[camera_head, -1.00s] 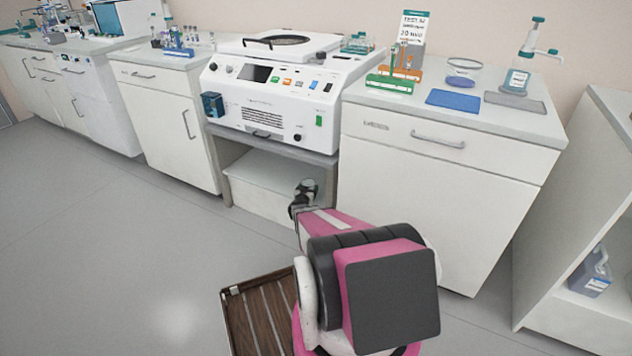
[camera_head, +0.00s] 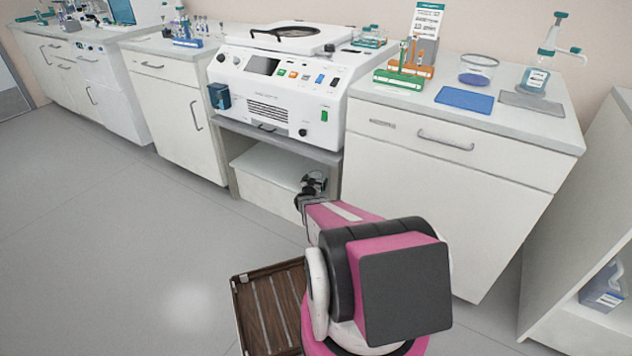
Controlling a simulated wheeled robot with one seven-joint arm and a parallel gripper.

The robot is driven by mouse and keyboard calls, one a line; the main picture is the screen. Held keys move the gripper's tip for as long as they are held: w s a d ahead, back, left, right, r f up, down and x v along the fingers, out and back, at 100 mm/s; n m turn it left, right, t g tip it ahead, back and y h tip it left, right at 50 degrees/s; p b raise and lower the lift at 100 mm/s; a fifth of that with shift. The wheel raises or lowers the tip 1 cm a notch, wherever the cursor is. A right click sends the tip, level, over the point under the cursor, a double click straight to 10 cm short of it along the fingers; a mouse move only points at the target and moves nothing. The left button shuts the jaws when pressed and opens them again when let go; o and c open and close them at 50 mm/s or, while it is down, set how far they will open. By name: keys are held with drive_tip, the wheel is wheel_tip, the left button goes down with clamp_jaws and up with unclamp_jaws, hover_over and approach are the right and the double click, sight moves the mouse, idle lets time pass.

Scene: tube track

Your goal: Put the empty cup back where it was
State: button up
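My gripper (camera_head: 312,188) seems to be the small dark end of my pink arm, low in front of the shelf under the white machine. It is small and partly hidden by the arm, so its fingers and any held thing cannot be made out. A clear, round, cup-like glass vessel (camera_head: 478,72) stands upright on the right counter, behind a flat blue mat (camera_head: 464,100). Its lower part looks bluish; I cannot tell whether it is empty or whether it is the task's cup. My gripper is well below and left of it.
The white machine (camera_head: 270,90) stands between the counters. Green and orange tube racks (camera_head: 405,72), a grey mat (camera_head: 532,104) and a dispenser bottle (camera_head: 536,78) are on the right counter (camera_head: 400,95). An open shelf unit (camera_head: 570,320) stands far right. The left floor is clear.

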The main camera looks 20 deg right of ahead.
drive_tip(key=shift+r, duration=0.1)
drive_tip(key=shift+s+a+r, duration=0.1)
drive_tip(key=shift+s, duration=0.05)
drive_tip(key=f+v, duration=0.1)
drive_tip(key=v, duration=1)
drive_tip(key=s+a+r+n+g+y, duration=0.25)
drive_tip(key=a+r+n+y, duration=0.35)
drive_tip(key=a+r+y, duration=0.7)
drive_tip(key=s+a+r+n+g+h, duration=0.1)
drive_tip(key=s+r+g, duration=0.4)
drive_tip(key=s, duration=0.6)
drive_tip(key=s+a+r+n+g, duration=0.1)
drive_tip(key=s+r+g, duration=0.4)
drive_tip(key=s, duration=0.6)
drive_tip(key=shift+s+a+r+g+h, duration=0.2)
drive_tip(key=shift+s+a+g+h, duration=0.25)
drive_tip(key=shift+a, duration=0.2)
